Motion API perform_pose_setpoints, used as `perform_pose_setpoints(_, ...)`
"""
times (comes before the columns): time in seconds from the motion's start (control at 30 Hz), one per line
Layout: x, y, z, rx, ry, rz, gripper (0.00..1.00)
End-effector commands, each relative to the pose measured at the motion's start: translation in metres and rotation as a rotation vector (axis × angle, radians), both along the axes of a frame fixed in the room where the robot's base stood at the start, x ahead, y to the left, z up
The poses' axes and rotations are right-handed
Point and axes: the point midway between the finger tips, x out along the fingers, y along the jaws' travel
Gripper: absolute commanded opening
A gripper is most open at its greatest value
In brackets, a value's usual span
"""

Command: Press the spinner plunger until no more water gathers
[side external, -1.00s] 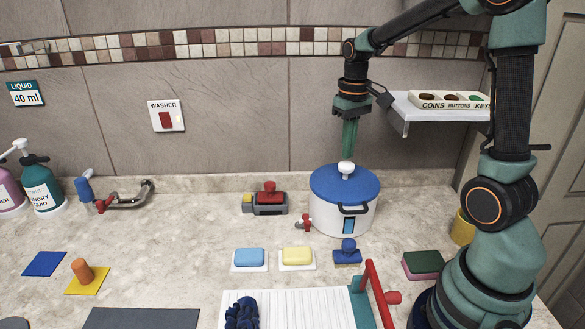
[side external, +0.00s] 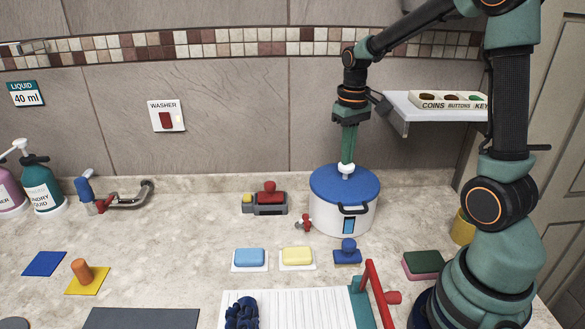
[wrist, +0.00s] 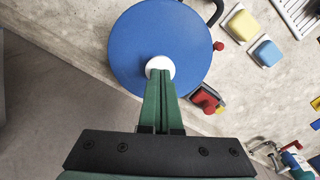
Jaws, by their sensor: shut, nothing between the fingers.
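The spinner (side external: 342,212) is a white tub with a blue lid (side external: 330,184), a dark handle and a small blue window (side external: 348,226) on its front. Its white plunger knob (side external: 345,174) stands at the middle of the lid. My gripper (side external: 347,160) is shut and points straight down, with its green fingertips on top of the knob. In the wrist view the shut fingertips (wrist: 160,74) overlap the white knob (wrist: 161,66) over the blue lid (wrist: 140,35). A red tap (side external: 305,221) sticks out low on the tub's left side. I cannot make out water in the window.
A grey and red device (side external: 267,200) stands left of the spinner. Blue soap (side external: 250,257), yellow soap (side external: 297,256) and a blue-handled brush (side external: 347,252) lie in front. A shelf (side external: 410,108) with a labelled tray (side external: 452,101) is at the right.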

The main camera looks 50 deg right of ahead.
Motion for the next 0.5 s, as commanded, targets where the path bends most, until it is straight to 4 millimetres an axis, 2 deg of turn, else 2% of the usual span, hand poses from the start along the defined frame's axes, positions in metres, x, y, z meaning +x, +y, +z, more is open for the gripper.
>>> perform_pose_setpoints(0.5,0.0,0.0,-0.02,0.001,0.003,0.0,0.0)
